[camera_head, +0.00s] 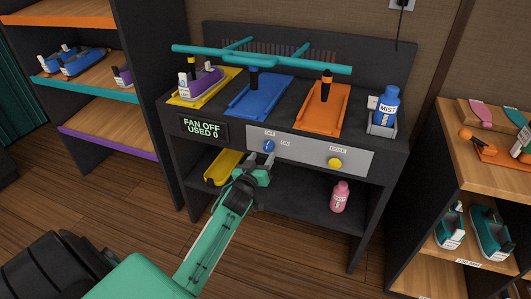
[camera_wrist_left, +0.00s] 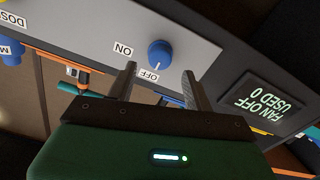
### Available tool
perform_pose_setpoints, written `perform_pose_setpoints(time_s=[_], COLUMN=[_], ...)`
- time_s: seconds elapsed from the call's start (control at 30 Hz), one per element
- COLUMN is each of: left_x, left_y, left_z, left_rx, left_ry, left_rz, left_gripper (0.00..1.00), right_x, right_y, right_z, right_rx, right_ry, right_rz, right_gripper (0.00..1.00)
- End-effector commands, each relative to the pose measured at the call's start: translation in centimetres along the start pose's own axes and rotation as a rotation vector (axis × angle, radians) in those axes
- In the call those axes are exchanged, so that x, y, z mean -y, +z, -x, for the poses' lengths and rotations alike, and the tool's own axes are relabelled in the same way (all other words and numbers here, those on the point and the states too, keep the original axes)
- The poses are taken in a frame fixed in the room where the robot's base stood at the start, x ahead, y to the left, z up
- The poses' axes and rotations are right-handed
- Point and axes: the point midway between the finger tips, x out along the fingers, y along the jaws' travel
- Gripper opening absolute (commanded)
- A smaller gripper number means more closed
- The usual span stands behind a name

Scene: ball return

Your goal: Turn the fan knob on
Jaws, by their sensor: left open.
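The blue fan knob (camera_head: 269,146) is on the grey front panel (camera_head: 308,151) of the black bench, between OFF and ON labels. In the left wrist view the knob (camera_wrist_left: 159,53) shows its white pointer line toward the OFF label (camera_wrist_left: 149,75). The black display (camera_head: 203,128) reads "FAN OFF USED 0". My left gripper (camera_head: 262,167) is just below the knob in the head view. In the left wrist view its two fingers (camera_wrist_left: 158,78) are apart, with the knob ahead of and between them, and they appear empty. My right gripper is not seen.
A yellow DOSE knob (camera_head: 334,163) is right of the fan knob. A yellow tray (camera_head: 223,167) and a pink bottle (camera_head: 340,196) are on the lower shelf. A blue MIST bottle (camera_head: 386,107) and coloured trays stand on top. Shelves flank the bench.

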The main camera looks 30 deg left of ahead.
Motion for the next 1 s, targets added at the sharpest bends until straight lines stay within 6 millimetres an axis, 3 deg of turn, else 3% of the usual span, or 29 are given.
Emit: perform_pose_setpoints(time_s=[0.1, 0.3, 0.7, 0.93, 1.0], left_x=[0.0, 0.0, 0.0, 0.0, 0.0], left_y=[0.0, 0.1, 0.0, 0.0, 0.0], left_z=[-1.9, -3.8, -4.3, -4.3, -4.3], left_rx=[-0.001, 0.000, 0.001, 0.001, 0.001], left_ry=[0.000, 0.000, 0.000, 0.000, 0.000], left_rz=[-0.002, -0.001, -0.001, -0.001, -0.001], left_gripper=[0.52, 0.52, 0.52, 0.07, 0.07], right_x=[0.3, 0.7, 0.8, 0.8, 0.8], right_y=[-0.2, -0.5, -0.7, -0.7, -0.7], right_z=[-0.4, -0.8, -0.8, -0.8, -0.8], right_rx=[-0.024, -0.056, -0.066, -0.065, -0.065], right_ry=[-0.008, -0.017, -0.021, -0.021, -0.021], right_rz=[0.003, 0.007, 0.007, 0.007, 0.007], right_gripper=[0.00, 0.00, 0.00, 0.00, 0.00])
